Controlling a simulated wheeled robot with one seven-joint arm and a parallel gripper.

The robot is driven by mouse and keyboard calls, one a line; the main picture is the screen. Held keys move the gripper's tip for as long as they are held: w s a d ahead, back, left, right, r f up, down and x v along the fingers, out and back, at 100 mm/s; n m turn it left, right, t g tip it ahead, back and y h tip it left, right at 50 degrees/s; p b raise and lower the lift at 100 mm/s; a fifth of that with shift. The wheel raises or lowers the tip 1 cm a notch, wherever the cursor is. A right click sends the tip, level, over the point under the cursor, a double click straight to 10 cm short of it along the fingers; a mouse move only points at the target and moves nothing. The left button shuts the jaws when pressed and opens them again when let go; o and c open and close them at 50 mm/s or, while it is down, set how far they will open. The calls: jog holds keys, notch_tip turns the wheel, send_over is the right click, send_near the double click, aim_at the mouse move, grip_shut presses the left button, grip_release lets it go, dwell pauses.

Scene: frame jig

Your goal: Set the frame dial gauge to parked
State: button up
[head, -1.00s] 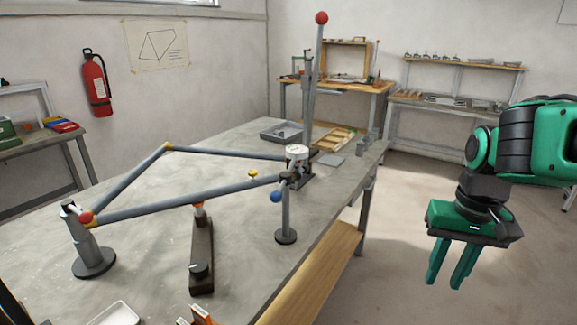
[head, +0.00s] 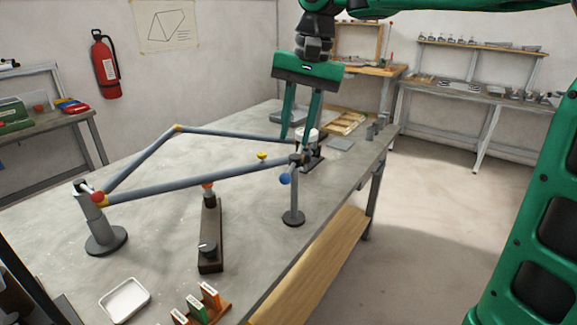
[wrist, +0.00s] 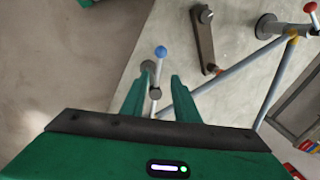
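Whether a finger touches the gauge is unclear. In the wrist view the open fingers (wrist: 159,88) flank the corner post and its blue-ball lever (wrist: 161,53). The gauge cannot be made out there.
A dark clamp bar (head: 210,240), a white tray (head: 125,300) and a tag rack (head: 205,305) stand in front. Open floor lies right.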

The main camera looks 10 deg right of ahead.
aim_at(289, 171)
jog(key=f, duration=0.3)
jog(key=a+f, duration=0.1)
jog(key=f, duration=0.5)
jog(key=shift+w+a+f, duration=0.15)
jog(key=shift+w+f, duration=0.05)
jog(key=shift+w, duration=0.2)
jog(key=shift+c, duration=0.4)
grip_shut()
